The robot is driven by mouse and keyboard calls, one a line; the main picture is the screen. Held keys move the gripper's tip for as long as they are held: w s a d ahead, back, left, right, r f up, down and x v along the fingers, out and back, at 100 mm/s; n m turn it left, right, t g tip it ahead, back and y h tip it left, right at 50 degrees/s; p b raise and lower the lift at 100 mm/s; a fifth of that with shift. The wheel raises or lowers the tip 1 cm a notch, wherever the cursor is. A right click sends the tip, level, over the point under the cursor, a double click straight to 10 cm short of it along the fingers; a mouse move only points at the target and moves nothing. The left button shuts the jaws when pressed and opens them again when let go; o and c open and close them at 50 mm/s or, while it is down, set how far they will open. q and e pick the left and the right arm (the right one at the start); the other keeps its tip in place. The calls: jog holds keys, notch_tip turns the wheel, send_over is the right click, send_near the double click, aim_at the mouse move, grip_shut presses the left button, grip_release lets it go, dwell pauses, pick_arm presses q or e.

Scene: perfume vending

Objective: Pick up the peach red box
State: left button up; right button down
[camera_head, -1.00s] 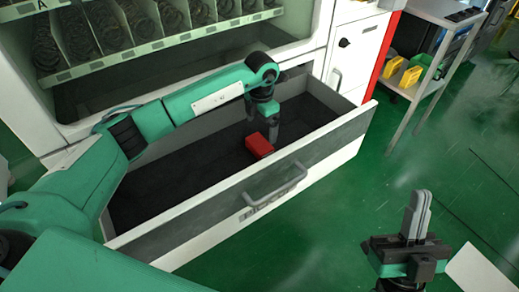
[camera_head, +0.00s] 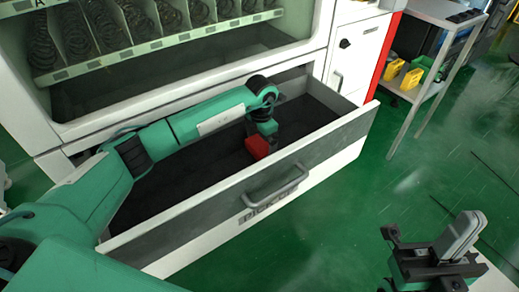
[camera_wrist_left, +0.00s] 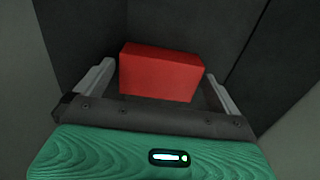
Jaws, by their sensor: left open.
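The red box (camera_head: 257,148) lies in the open drawer of the vending machine, near the drawer's front wall. My left gripper (camera_head: 262,132) reaches down into the drawer right at the box and partly covers it. In the left wrist view the box (camera_wrist_left: 160,74) sits between the two spread fingers of my left gripper (camera_wrist_left: 158,80), with a gap to the left finger and little visible gap on the right.
The drawer's front wall (camera_head: 190,230) carries a handle (camera_head: 275,190). The vending machine shelf (camera_head: 150,48) with spiral coils is above. A metal cart (camera_head: 430,75) with yellow bins stands at the right. Green floor (camera_head: 400,185) is clear in front.

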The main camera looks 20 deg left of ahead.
pick_arm(q)
jog(key=shift+c, duration=0.2)
jog(key=c, duration=0.7)
jog(key=shift+c, duration=0.6)
jog(key=shift+r, duration=0.15)
